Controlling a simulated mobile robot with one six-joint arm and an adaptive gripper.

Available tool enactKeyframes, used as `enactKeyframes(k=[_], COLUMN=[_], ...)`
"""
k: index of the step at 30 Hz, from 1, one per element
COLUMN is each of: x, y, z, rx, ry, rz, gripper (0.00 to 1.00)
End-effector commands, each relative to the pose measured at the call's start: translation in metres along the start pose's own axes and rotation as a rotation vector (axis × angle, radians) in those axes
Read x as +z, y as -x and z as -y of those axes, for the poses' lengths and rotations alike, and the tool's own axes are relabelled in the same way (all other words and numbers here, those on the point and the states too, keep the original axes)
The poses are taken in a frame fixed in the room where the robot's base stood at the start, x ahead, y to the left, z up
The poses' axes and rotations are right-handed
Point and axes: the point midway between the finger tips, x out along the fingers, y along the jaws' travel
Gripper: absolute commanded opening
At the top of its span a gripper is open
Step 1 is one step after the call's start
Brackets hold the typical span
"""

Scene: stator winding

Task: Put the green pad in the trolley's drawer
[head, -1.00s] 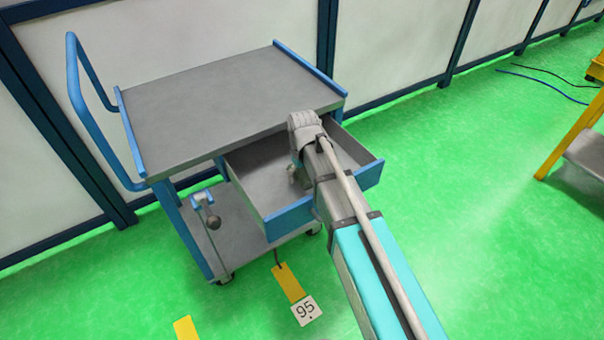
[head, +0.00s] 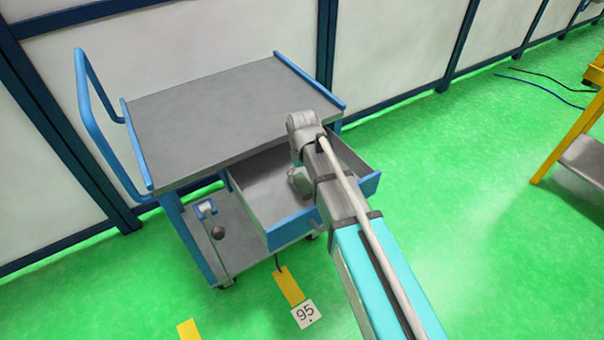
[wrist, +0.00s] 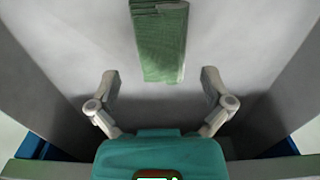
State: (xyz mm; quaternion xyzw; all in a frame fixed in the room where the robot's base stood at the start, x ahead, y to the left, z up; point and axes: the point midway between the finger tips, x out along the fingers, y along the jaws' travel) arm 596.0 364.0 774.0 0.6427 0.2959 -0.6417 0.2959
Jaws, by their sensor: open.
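The green pad (wrist: 161,45) lies on the grey drawer floor in the wrist view, just beyond my fingertips and apart from them. Its far end is cut off by the top edge of the picture. My gripper (wrist: 160,84) is open and empty, with one finger on each side of the view. The trolley's drawer (head: 320,205) is pulled out, and my arm reaches over its front into it. The trolley (head: 228,115) has a grey top and blue edges.
The trolley's top is bare and overhangs the rear of the drawer. Grey drawer walls stand left and right of my gripper. A blue handle (head: 100,125) rises at the trolley's left. A yellow frame (head: 568,135) stands far right. The green floor between is mostly clear.

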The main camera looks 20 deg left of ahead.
Motion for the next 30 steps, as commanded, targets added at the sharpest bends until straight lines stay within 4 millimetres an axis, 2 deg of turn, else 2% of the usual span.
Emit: enactKeyframes(k=[1,18,30], x=[0.000,0.000,0.000], y=[0.009,0.056,0.073], z=[0.000,0.000,0.001], rx=[0.000,0.000,0.000], ry=[0.000,0.001,0.001], rz=[0.000,0.000,0.000], gripper=[1.00,1.00,1.00])
